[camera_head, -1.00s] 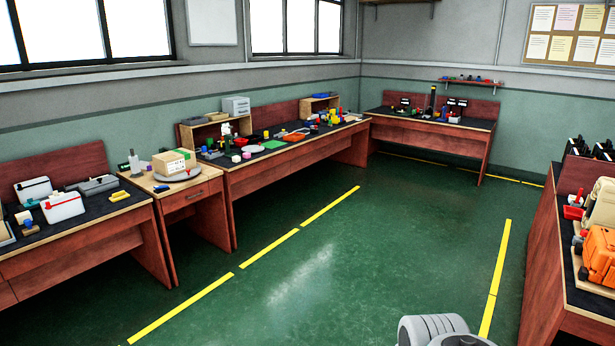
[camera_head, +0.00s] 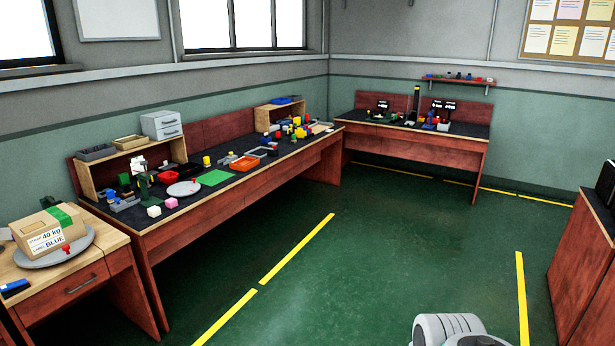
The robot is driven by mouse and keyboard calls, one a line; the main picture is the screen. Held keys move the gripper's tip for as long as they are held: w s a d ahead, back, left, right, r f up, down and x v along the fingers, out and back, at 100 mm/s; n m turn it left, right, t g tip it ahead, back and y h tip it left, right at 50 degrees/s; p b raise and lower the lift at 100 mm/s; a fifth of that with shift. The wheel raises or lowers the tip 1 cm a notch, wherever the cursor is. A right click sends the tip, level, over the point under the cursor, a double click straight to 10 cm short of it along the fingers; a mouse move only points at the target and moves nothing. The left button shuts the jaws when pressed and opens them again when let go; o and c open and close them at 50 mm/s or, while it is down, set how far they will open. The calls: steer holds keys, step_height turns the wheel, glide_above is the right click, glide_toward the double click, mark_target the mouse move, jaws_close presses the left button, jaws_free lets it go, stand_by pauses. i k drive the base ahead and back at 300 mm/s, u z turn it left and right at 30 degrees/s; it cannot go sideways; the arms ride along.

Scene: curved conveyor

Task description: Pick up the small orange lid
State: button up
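A small orange, flat, square-looking piece (camera_head: 243,163) lies on the dark top of the long workbench (camera_head: 215,203) by the back left wall. It is too small to tell for certain whether it is a lid. My gripper is not in view. Only a rounded light grey part of my arm shows at the bottom edge, right of the middle, far from the bench.
The bench also holds a red tray (camera_head: 169,172), a green mat (camera_head: 214,178) and a round grey plate (camera_head: 184,189). A box (camera_head: 50,232) sits on the wooden side table at left. The green floor (camera_head: 370,260) ahead is open.

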mark_target(245, 163)
steer(key=u, duration=0.15)
steer(key=i, duration=2.85)
steer(key=u, duration=1.25)
steer(key=i, duration=2.15)
steer(key=u, duration=0.85)
steer(key=i, duration=0.4)
steer(key=u, duration=0.15)
